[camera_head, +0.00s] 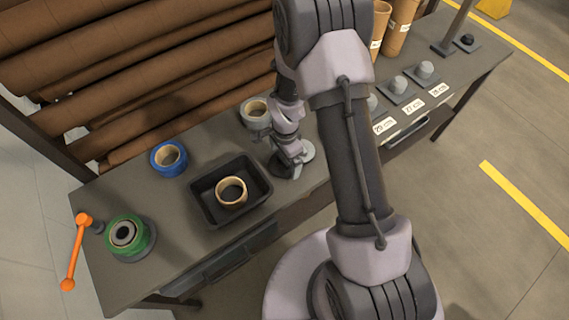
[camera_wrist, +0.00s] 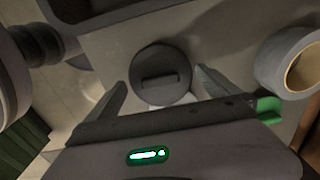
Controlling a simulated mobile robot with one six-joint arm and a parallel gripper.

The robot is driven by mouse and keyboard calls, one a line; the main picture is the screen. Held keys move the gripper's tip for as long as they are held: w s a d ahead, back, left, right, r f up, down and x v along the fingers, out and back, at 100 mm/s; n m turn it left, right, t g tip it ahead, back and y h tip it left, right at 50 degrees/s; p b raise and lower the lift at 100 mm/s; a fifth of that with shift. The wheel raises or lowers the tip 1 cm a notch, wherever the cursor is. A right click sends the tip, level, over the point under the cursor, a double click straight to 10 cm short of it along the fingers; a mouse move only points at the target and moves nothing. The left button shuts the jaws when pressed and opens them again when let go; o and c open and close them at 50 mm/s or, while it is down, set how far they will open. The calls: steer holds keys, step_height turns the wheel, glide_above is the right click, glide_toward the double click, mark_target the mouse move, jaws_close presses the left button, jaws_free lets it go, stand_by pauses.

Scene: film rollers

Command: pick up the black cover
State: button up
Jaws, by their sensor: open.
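The black cover (camera_wrist: 160,76) shows in the wrist view as a dark round disc with a raised bar across its top. It lies on the table between the spread fingers of my gripper (camera_wrist: 161,80), which is open and holds nothing. A lighter rim shows beneath the cover's near edge. In the head view my gripper (camera_head: 291,160) points down at the table, just right of the black tray. There the arm and fingers partly hide the cover, and I cannot make out its details.
The black tray (camera_head: 203,204) holds a tan ring (camera_head: 219,201). A grey-white tape roll (camera_head: 247,117) stands close behind my gripper. A blue roll (camera_head: 158,165), green roll (camera_head: 139,247) and orange crank (camera_head: 77,255) are left. Labelled grey knobs (camera_head: 398,84) stand right. Brown rolls (camera_head: 150,65) line the back.

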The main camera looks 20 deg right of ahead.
steer(key=shift+f, duration=0.7)
steer(key=shift+r, duration=0.15)
steer(key=shift+c, duration=0.2)
steer(key=c, duration=1)
steer(key=shift+r, duration=0.1)
